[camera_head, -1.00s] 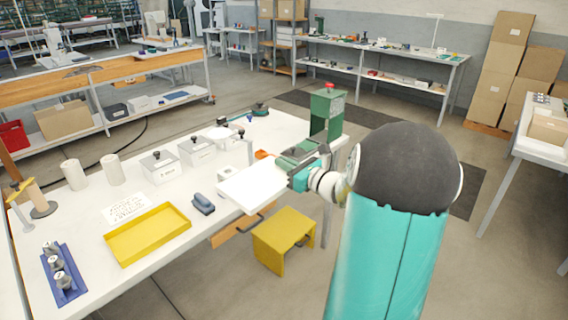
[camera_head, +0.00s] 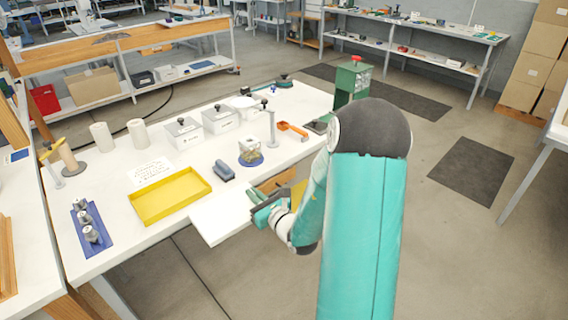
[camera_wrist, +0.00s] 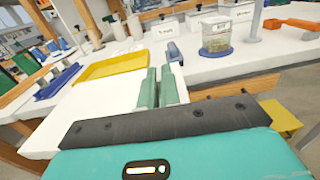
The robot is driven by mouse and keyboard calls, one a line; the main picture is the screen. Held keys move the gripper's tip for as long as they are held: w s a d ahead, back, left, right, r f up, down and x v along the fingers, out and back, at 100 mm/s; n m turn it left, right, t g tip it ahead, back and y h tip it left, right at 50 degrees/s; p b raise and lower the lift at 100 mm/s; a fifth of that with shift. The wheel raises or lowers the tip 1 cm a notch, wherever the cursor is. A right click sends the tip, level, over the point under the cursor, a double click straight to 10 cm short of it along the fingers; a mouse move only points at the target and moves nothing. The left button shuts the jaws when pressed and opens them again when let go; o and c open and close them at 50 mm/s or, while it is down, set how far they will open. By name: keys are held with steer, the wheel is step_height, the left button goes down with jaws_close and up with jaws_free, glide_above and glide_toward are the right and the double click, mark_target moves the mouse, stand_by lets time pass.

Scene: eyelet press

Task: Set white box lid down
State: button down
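The white box lid (camera_head: 222,216) is a flat white panel at the front of the white table, its near corner out past the front edge. My gripper (camera_head: 254,200) is at its right end, with the panel between its fingers. In the wrist view the green fingers (camera_wrist: 159,88) lie close together against the white lid (camera_wrist: 100,108), which spreads out to the left of them. Whether its underside touches the tabletop cannot be told. White boxes with black knobs (camera_head: 182,133) stand at the back of the table.
A yellow tray (camera_head: 170,196) and a blue hand tool (camera_head: 223,171) lie just behind the lid. A clear container (camera_head: 250,150) stands on a blue disc to the right. A blue rack (camera_head: 90,232) of metal parts is at left. A green press (camera_head: 352,82) stands at the far right end.

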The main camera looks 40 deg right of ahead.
steer(key=w+a+f+h, duration=0.1)
steer(key=w+a+f, duration=0.2)
steer(key=a+f, duration=1.3)
steer(key=shift+w+a+f+m, duration=0.15)
steer(key=shift+a+f+m, duration=0.25)
steer(key=shift+a, duration=0.6)
steer(key=shift+w, duration=0.1)
